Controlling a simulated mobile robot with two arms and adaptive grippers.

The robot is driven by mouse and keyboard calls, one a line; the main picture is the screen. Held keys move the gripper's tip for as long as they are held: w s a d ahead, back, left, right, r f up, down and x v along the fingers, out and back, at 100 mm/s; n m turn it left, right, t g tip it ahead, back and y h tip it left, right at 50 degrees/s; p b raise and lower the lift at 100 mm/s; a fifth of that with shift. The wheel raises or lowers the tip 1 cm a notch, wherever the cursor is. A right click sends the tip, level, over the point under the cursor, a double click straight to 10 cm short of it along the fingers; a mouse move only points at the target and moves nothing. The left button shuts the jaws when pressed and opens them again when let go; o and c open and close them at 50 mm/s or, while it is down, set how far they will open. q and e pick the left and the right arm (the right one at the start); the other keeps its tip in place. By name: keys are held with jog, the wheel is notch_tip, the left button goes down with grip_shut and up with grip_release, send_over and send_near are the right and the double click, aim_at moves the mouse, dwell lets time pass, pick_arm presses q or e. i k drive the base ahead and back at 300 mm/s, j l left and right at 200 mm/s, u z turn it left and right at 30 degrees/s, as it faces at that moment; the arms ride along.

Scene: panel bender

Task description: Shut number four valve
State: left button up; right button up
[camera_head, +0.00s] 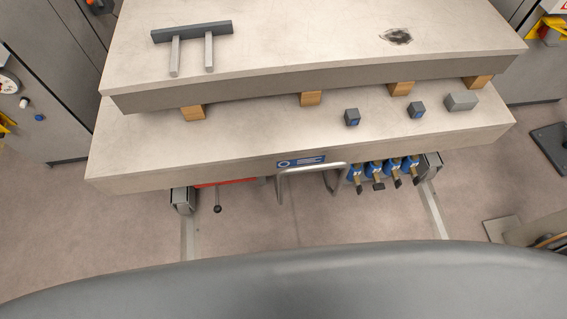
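A row of several blue valves (375,170) hangs under the front edge of the lower slab, right of centre. Each has a brass-coloured body part and a dark handle tip pointing down towards the floor. The rightmost valve (411,164) is beside a grey metal bracket. I cannot read any numbers on the valves, so I cannot tell which one is number four. Whether each valve is open or shut is too small to tell. Neither of my grippers is in view.
A bent metal rail (310,169) stands out left of the valves. A black-knobbed lever (217,208) and a red part (225,182) are further left. The floor in front is mostly clear.

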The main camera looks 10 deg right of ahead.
aim_at(416, 180)
jog(key=z, duration=1.7)
jog(key=i+l+u, duration=0.15)
jog(key=i+l, duration=0.25)
